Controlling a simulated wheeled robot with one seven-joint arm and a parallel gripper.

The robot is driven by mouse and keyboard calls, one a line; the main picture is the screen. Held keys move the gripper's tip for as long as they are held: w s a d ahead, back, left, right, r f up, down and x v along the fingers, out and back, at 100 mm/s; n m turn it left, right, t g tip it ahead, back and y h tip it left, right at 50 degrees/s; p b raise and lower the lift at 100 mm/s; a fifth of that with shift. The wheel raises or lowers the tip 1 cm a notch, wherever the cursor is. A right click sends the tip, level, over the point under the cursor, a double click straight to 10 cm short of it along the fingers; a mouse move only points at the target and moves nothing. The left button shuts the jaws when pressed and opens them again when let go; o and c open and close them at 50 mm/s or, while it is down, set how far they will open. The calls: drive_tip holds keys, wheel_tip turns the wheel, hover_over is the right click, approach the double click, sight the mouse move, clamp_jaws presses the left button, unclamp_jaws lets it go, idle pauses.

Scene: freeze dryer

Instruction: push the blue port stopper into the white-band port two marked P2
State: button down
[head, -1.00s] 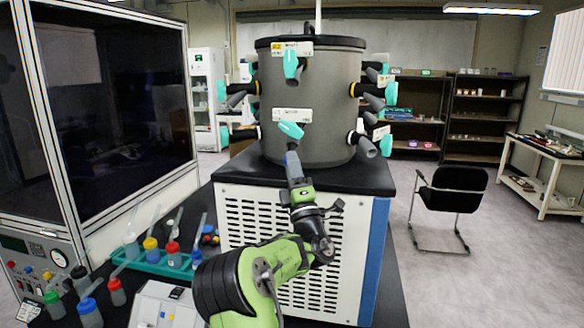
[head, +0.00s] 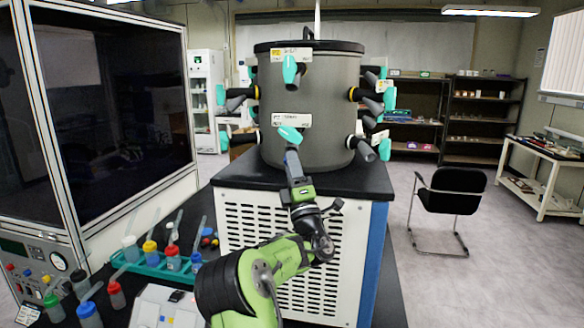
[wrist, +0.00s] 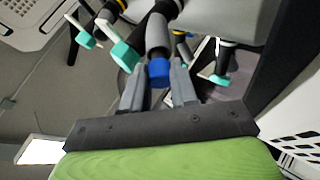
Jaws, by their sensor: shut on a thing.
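The blue port stopper (wrist: 159,73) sits between my gripper's fingers in the wrist view. My gripper (wrist: 158,88) is shut on it. The stopper is in line with a grey port tube (wrist: 158,38) and appears at its mouth; I cannot tell how deep it sits. In the head view my gripper (head: 292,158) reaches the lower front port of the grey drum (head: 335,110), just under a teal valve handle (head: 290,134). The label (head: 291,120) above that port is too small to read. The port's band is hidden, and the stopper is not clear in the head view.
Other ports with teal handles ring the drum, including an upper front handle (head: 289,68) and right-side ports (head: 364,150). A teal rack (head: 150,268) of colour-capped bottles stands lower left beside a glass-fronted cabinet (head: 110,110). A black chair (head: 455,195) stands right, on open floor.

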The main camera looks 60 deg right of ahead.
drive_tip(key=shift+d+r, duration=0.15)
drive_tip(key=shift+r, duration=0.1)
drive_tip(key=c, duration=0.8)
unclamp_jaws()
drive_tip(key=shift+w+d, duration=0.1)
drive_tip(key=b+v, duration=0.7)
drive_tip(key=v, duration=0.9)
drive_tip(key=shift+r, duration=0.1)
